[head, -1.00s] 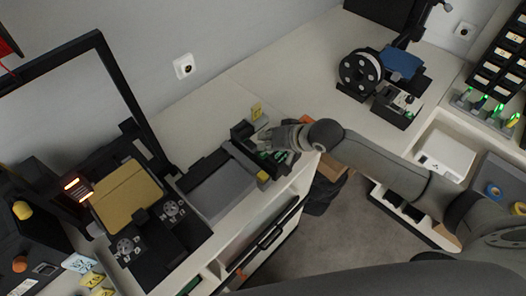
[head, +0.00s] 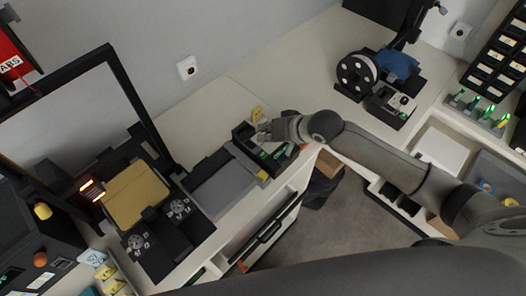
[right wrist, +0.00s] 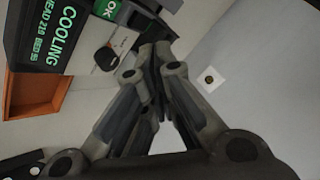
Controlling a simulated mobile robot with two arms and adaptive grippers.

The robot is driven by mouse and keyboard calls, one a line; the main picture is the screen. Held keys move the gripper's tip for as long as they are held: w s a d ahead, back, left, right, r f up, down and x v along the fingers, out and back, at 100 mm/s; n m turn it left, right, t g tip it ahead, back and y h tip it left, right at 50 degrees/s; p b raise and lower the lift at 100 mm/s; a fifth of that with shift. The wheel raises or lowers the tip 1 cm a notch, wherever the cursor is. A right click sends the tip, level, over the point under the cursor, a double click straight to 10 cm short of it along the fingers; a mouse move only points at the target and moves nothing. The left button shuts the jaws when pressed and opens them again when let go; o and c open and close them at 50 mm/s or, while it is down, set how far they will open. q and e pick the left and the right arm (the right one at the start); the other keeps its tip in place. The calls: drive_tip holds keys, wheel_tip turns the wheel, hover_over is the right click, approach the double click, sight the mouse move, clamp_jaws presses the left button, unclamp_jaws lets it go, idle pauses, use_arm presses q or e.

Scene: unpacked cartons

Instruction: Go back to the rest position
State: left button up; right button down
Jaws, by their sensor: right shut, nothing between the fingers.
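My right gripper (head: 266,132) is over the back edge of a small black tray (head: 243,134) on the white counter, which holds green items (head: 276,153). In the right wrist view its fingers (right wrist: 153,52) are shut and empty. Its arm comes in from the right side of the head view. My left gripper is not in view.
A printer with a gold plate (head: 137,196) and a tall black frame (head: 118,75) stands at left. A grey panel (head: 224,187) lies beside the tray. A spool machine (head: 357,70) is at the back right. The wrist view shows a "COOLING" display (right wrist: 65,30) and a wall socket (right wrist: 210,79).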

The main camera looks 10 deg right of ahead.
idle(0.5)
